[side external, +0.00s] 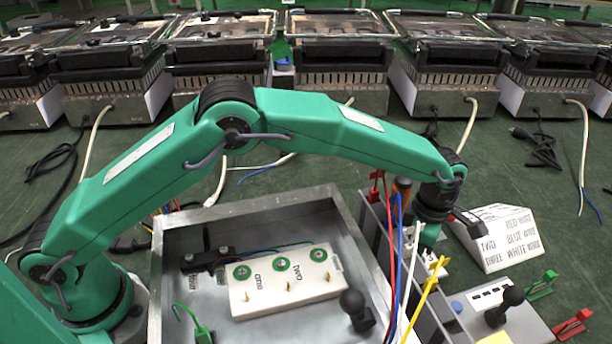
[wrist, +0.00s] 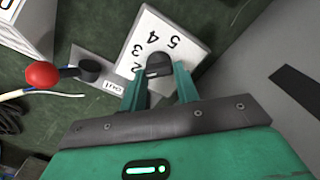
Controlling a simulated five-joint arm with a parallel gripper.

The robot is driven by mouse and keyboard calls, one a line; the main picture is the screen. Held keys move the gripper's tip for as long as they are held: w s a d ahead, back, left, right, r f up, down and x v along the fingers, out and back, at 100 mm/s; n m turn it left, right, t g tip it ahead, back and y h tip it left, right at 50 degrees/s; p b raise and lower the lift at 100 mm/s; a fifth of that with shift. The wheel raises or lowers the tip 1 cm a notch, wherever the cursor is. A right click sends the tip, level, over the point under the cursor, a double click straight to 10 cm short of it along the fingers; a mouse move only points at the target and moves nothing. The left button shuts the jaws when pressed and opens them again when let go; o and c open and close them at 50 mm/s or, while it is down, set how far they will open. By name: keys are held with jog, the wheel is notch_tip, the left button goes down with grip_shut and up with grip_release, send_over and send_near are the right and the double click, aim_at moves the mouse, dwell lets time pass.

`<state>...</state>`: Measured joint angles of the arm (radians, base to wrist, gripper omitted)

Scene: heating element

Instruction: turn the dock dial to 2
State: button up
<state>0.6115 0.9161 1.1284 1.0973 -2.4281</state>
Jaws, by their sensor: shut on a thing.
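The dock dial (wrist: 158,66) is a dark knob on a white plate (wrist: 172,32) printed with the numbers 2, 3, 4 and 5 in the wrist view. My gripper (wrist: 160,82) has its two green fingers on either side of the dial, shut on it. The number the dial points to cannot be told, as the fingers and gripper body cover part of the plate. In the side view my gripper (side external: 430,238) points down behind the coloured wires at the dock, and the dial is hidden there.
Red, blue, white and yellow wires (side external: 432,290) stand close by my gripper. A metal tray (side external: 190,222) holds a white terminal block (side external: 262,303). A white sign block (side external: 510,246) stands right. A red-balled lever (wrist: 42,75) is left of the dial in the wrist view.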

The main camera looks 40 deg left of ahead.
jog(key=o, duration=1)
jog(key=shift+r, duration=0.1)
jog(key=shift+r, duration=3.85)
